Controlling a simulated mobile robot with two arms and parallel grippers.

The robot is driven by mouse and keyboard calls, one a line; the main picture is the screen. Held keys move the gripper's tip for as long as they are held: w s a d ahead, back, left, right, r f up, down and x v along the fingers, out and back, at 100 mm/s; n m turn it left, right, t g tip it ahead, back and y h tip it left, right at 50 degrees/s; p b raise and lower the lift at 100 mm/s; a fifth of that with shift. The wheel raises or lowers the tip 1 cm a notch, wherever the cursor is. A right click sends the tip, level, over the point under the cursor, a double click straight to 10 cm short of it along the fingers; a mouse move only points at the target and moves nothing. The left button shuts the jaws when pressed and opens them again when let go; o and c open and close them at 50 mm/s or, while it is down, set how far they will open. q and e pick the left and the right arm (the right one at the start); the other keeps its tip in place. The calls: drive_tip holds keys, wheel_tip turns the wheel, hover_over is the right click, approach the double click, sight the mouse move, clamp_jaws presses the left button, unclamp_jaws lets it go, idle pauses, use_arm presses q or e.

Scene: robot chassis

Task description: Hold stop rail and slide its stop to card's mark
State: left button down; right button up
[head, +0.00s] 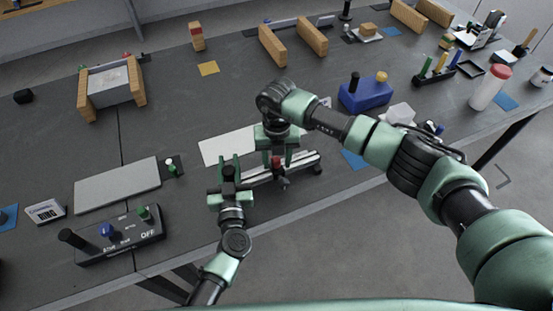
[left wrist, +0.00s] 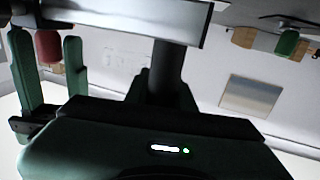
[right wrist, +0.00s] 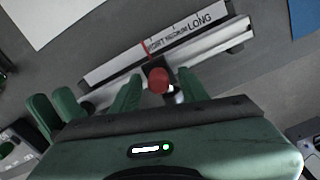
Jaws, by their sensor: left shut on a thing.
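The stop rail (head: 300,163) is a pale bar near the table's front edge, with a scale reading MEDIUM and LONG in the right wrist view (right wrist: 205,35). Its stop has a red knob (right wrist: 158,80); a red line crosses the scale just left of the lettering. My left gripper (head: 229,175) is shut on the rail's left part. My right gripper (right wrist: 158,92) points down over the rail, its fingers on either side of the red knob, with gaps showing. The left wrist view also shows the knob (left wrist: 48,45) between those fingers. I cannot make out the card's mark.
A blank white sheet (head: 225,147) lies behind the rail. A grey panel (head: 117,184) and a switch box (head: 120,235) are at left. A blue block (head: 366,95) with pegs stands behind right. A small card with dark print (head: 46,210) stands far left.

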sight(277, 159)
wheel_tip(277, 159, up, 12)
idle(0.5)
use_arm(q)
drive_tip(key=c, duration=0.5)
unclamp_jaws()
drive_tip(key=shift+s+d+p, duration=0.15)
drive_tip(key=shift+s+p, duration=0.35)
drive_tip(key=shift+s, duration=0.85)
drive_tip(key=shift+s+d+p, duration=0.15)
drive_tip(key=shift+s+p, duration=0.35)
drive_tip(key=shift+s, duration=1.35)
drive_tip(key=shift+s+d+p, duration=0.15)
drive_tip(key=shift+s+p, duration=0.35)
drive_tip(key=shift+s, duration=1.3)
use_arm(e)
drive_tip(key=shift+r, duration=1.5)
